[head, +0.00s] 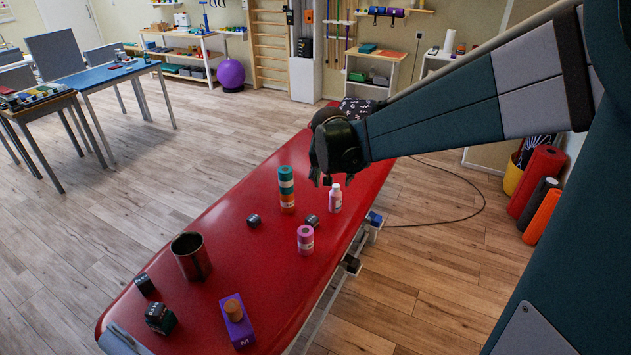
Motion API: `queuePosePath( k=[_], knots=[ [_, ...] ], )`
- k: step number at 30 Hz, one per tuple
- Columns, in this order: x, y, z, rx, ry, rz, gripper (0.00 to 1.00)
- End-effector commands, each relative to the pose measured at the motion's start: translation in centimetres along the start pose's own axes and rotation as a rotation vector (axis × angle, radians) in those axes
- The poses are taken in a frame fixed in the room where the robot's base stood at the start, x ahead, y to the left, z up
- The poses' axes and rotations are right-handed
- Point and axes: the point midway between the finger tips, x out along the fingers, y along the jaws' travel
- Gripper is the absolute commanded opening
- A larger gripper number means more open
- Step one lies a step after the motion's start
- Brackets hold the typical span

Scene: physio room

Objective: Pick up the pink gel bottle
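The pink gel bottle (335,198), pale pink with a white cap, stands upright near the right edge of the red treatment table (235,225). My gripper (322,182) points down just above and slightly left of the bottle's cap in the picture. The fingers are small and dark, and I cannot tell whether they are open or shut. The bottle looks free of the gripper, standing on the table.
A teal, white and orange stack (287,190) stands left of the bottle. A pink cylinder (305,240) and small dark blocks (253,221) are nearby. A brown metal cup (191,256), a purple block (237,324) and dark cubes (160,318) lie toward the front.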

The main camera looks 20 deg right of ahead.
Motion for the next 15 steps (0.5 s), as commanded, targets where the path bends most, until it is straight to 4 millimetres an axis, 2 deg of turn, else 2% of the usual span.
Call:
queuePosePath(
  k=[1,15],
  knots=[
    [1.1,-0.2,-0.5,0.011,-0.001,0.006,0.51],
    [10.8,-1.3,-3.5,0.108,-0.005,0.069,0.51]
  ],
)
